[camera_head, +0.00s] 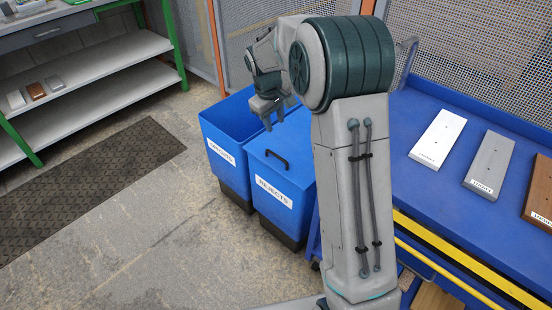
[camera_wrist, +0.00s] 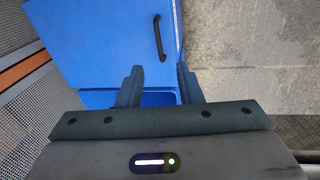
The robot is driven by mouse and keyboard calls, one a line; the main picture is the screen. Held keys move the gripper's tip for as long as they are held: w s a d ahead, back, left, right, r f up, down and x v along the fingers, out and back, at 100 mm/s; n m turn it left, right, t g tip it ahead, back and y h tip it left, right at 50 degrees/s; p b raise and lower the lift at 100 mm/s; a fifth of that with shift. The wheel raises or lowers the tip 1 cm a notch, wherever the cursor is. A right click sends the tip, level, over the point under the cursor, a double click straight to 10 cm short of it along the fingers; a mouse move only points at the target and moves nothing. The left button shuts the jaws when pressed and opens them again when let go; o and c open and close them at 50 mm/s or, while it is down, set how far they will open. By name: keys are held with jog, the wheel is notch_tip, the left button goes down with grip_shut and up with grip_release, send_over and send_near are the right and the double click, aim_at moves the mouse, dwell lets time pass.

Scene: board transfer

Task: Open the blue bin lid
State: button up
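The lidded blue bin labelled REJECTS (camera_head: 282,195) stands left of my arm in the head view. Its flat blue lid (camera_head: 298,145) looks closed, with a black bar handle (camera_head: 277,159) near the front left. In the wrist view the lid (camera_wrist: 95,40) lies beyond my fingers and the handle (camera_wrist: 159,38) shows at the upper middle. My gripper (camera_head: 268,112) hangs above the back of the bins, apart from the handle. In the wrist view my gripper (camera_wrist: 159,80) has its two fingers spread with nothing between them. My arm hides the lid's right side.
An open-topped blue bin (camera_head: 222,160) stands directly left of the lidded one. A blue table (camera_head: 400,180) with several boards is at the right. Green-framed shelves (camera_head: 100,65) stand at the left, with a dark mat (camera_head: 100,185) on open floor before them. Mesh fencing is behind.

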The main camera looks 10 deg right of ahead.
jog(key=b, duration=0.1)
send_over(277, 157)
jog(key=s+a, duration=0.2)
notch_tip(277, 157, down, 5)
jog(key=shift+n, duration=0.4)
jog(key=f, duration=0.4)
jog(key=w+d+f+b, duration=0.1)
jog(key=f, duration=0.4)
jog(key=w+d+f+b, duration=0.1)
jog(key=f, duration=0.3)
jog(key=shift+f, duration=0.2)
grip_shut()
